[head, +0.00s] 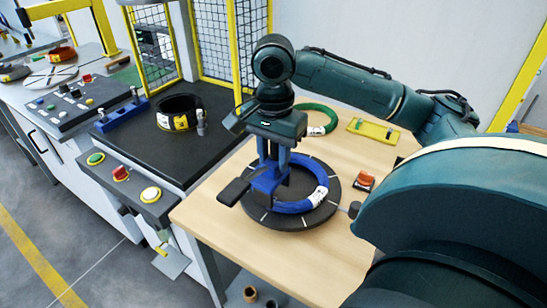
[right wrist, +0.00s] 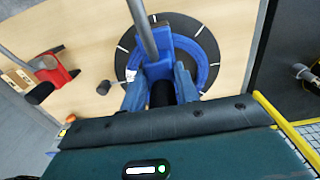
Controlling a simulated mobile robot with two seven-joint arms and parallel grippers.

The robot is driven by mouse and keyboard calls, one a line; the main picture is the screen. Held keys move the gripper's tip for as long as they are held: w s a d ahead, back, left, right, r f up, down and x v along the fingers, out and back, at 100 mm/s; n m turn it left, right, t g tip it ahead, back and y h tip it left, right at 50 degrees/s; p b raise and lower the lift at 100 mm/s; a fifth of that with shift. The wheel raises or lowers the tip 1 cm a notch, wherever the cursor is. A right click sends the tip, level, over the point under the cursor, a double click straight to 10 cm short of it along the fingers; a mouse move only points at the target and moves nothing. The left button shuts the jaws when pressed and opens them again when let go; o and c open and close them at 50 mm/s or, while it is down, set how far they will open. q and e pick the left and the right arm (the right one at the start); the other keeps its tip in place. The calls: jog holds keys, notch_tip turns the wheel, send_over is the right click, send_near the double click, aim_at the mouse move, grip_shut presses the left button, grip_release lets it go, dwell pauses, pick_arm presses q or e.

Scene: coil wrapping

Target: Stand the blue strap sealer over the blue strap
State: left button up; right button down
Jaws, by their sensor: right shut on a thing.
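My right gripper (head: 273,158) is shut on the blue strap sealer (head: 266,180), which has a dark handle sticking out to the left. In the right wrist view the sealer (right wrist: 178,48) sits between the fingers (right wrist: 160,88), with a grey bar along it. The blue coil (head: 293,206) with a white label lies on a dark round turntable (head: 332,207). The sealer is over the left side of the coil; I cannot tell whether it touches. A separate blue strap cannot be made out; the sealer and gripper hide that side. My left gripper is out of view.
A black coil with a yellow band (head: 178,114) stands on the machine at left, beside yellow-framed mesh.

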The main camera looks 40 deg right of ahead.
jog(key=shift+f, duration=0.8)
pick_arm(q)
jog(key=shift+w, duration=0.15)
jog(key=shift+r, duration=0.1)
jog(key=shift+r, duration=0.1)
pick_arm(e)
jog(key=shift+f, duration=0.1)
jog(key=shift+f, duration=0.15)
pick_arm(q)
jog(key=shift+p, duration=0.35)
pick_arm(e)
jog(key=shift+f, duration=0.2)
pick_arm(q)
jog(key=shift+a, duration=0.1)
pick_arm(e)
jog(key=shift+f, duration=0.1)
jog(key=c, duration=1.1)
grip_release()
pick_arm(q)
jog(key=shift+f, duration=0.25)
pick_arm(e)
jog(key=shift+o, duration=0.2)
